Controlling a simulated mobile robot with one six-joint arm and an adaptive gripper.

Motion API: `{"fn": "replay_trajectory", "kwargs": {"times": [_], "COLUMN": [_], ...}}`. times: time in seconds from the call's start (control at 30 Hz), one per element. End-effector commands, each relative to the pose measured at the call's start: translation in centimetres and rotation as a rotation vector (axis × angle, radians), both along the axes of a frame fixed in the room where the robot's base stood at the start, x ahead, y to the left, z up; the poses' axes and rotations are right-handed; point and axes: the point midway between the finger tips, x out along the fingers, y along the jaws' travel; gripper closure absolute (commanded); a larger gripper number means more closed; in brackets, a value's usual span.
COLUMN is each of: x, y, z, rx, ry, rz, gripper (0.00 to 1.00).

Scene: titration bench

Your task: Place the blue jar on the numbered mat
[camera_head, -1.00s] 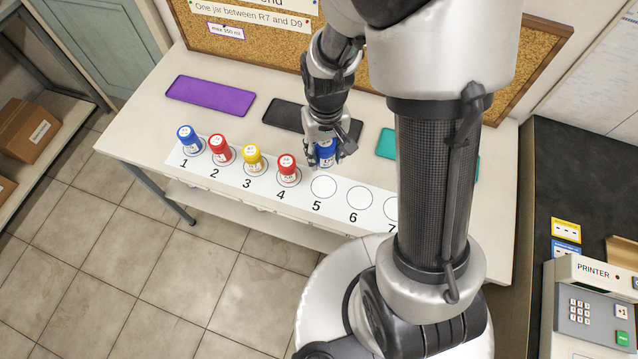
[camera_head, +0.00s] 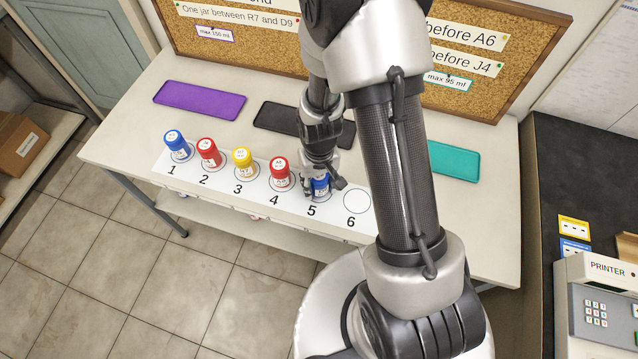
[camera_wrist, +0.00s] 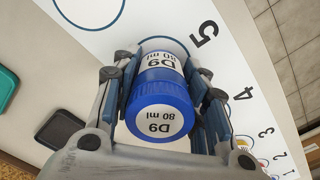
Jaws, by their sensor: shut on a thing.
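My gripper (camera_head: 322,178) is shut on a blue jar (camera_head: 320,187) with a white label, at circle 5 of the numbered mat (camera_head: 333,213). In the wrist view the blue jar (camera_wrist: 160,105) sits between the two fingers and reads "D9 80 ml". Its far end overlaps the circle by the 5; I cannot tell whether it touches the mat. Another blue jar (camera_head: 177,147) stands on circle 1, a red jar (camera_head: 209,154) on 2, a yellow jar (camera_head: 244,164) on 3 and a red jar (camera_head: 281,174) on 4. Circle 6 is empty. My arm hides the mat beyond it.
Behind the mat lie a purple pad (camera_head: 200,100), a black pad (camera_head: 275,117) and a teal pad (camera_head: 453,161), all bare where visible. A cork board (camera_head: 265,55) with notes stands at the back. A printer (camera_head: 595,300) is at the right.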

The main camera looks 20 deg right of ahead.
Motion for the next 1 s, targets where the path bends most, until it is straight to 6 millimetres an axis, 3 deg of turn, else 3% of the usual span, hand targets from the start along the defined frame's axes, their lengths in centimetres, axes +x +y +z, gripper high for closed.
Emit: {"fn": "replay_trajectory", "kwargs": {"times": [0.23,0.27,0.53,0.87,1.0], "x": [0.0,0.0,0.0,0.0,0.0], "y": [0.0,0.0,0.0,0.0,0.0], "z": [-0.3,-0.3,-0.2,-0.1,1.1], "rx": [0.0,0.0,0.0,0.0,0.0], "ry": [0.0,0.0,0.001,0.0,-0.002], "rz": [0.0,0.0,0.0,0.0,0.0], "gripper": [0.85,0.59,0.41,0.4,0.4]}}
